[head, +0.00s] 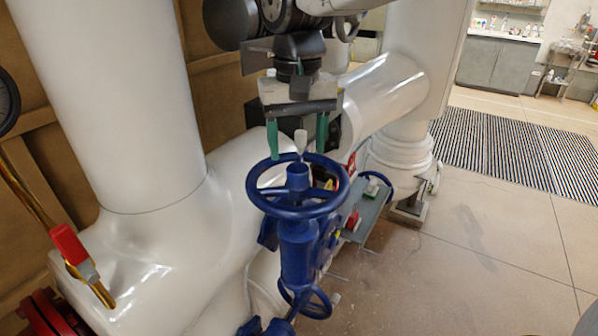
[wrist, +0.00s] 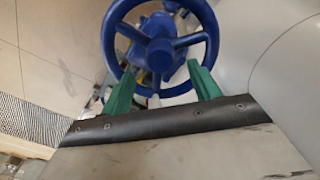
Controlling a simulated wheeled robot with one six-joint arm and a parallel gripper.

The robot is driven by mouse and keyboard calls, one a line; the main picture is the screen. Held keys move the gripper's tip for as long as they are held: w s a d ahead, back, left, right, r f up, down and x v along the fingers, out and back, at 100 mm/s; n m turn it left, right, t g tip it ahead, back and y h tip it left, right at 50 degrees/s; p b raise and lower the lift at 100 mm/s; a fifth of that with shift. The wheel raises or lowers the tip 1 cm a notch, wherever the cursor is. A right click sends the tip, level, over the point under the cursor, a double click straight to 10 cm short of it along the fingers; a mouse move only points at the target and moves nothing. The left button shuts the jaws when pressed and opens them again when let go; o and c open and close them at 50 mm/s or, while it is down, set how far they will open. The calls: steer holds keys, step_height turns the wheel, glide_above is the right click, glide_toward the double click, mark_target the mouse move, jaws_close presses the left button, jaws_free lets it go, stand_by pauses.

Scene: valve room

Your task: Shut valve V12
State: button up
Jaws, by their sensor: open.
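A blue valve with a round spoked handwheel (head: 299,209) stands upright in the middle of the head view. No V12 tag is readable on it. The wheel also fills the upper middle of the wrist view (wrist: 160,50). My gripper (head: 298,152) points down over the wheel, its two green fingers apart. In the head view the fingertips are near the wheel's far rim; I cannot tell if they touch it. In the wrist view the fingers (wrist: 162,72) overlap the wheel's lower left and right rim. A small pale piece shows between the fingers.
Thick white pipes (head: 125,100) stand close on the left and behind the valve. A red-handled lever (head: 70,245) is at left. A grey tray (head: 366,212) with small items and a second blue wheel (head: 376,187) are behind right. The floor at right (head: 480,240) is clear.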

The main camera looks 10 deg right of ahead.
steer(key=n, duration=0.8)
steer(key=shift+n, duration=0.3)
steer(key=n, duration=0.9)
steer(key=shift+n, duration=0.3)
